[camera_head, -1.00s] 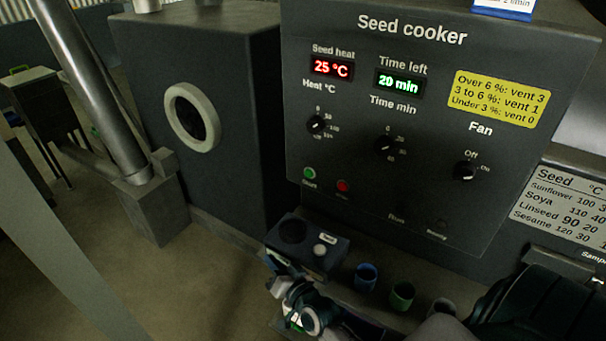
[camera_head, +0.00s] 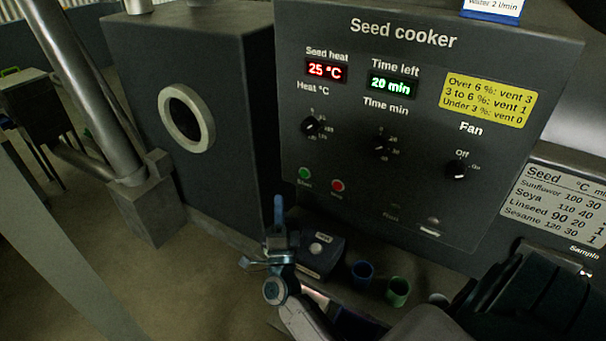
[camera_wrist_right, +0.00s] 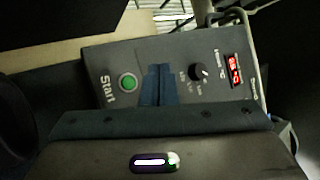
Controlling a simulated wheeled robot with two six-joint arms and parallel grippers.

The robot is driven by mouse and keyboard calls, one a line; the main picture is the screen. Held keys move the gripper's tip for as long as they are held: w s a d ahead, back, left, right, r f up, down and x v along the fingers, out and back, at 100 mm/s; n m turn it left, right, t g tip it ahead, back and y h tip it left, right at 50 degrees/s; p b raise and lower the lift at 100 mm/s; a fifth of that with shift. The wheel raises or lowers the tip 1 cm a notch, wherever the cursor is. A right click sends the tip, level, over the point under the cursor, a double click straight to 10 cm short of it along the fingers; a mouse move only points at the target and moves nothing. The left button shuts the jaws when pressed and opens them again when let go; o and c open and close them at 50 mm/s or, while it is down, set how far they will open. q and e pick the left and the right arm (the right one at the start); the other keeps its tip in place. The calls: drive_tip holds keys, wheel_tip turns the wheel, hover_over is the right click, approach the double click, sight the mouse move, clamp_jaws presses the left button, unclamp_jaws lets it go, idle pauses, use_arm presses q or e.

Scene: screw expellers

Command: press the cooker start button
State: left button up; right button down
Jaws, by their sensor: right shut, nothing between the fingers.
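The green start button (camera_head: 304,173) is at the lower left of the dark seed cooker panel (camera_head: 400,110), with the red stop button (camera_head: 337,186) to its right. My right gripper (camera_head: 278,203) is shut and empty, its blue fingers pointing up, below and left of the green button. In the right wrist view the green button (camera_wrist_right: 128,83) with the label "Start" shows just left of the shut fingertips (camera_wrist_right: 157,75). The fingers appear apart from the button; the exact gap is hard to judge. My left gripper is not in view.
A small dark box (camera_head: 320,252) with a pale round button stands below the panel, close behind my right gripper. A blue cup (camera_head: 361,274) and a green cup (camera_head: 398,291) stand to its right. A dark housing with a round port (camera_head: 187,118) is left of the panel.

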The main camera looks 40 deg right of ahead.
drive_tip(key=shift+d, duration=0.1)
drive_tip(key=w+d, duration=0.3)
drive_tip(key=d, duration=0.5)
drive_tip(key=shift+w+p, duration=0.2)
drive_tip(key=shift+p, duration=0.1)
idle(1.9)
drive_tip(key=shift+w+d, duration=0.15)
drive_tip(key=shift+d, duration=0.2)
drive_tip(key=shift+w+d, duration=0.2)
drive_tip(key=shift+d, duration=0.2)
idle(0.6)
drive_tip(key=shift+s+a, duration=0.1)
drive_tip(key=shift+a, duration=0.05)
drive_tip(key=shift+s+a, duration=0.3)
drive_tip(key=shift+a, duration=0.35)
drive_tip(key=shift+s+a, duration=0.3)
drive_tip(key=shift+a, duration=0.45)
drive_tip(key=shift+s+a, duration=0.3)
drive_tip(key=shift+a, duration=0.5)
drive_tip(key=shift+s+a, duration=0.3)
drive_tip(key=shift+a, duration=0.45)
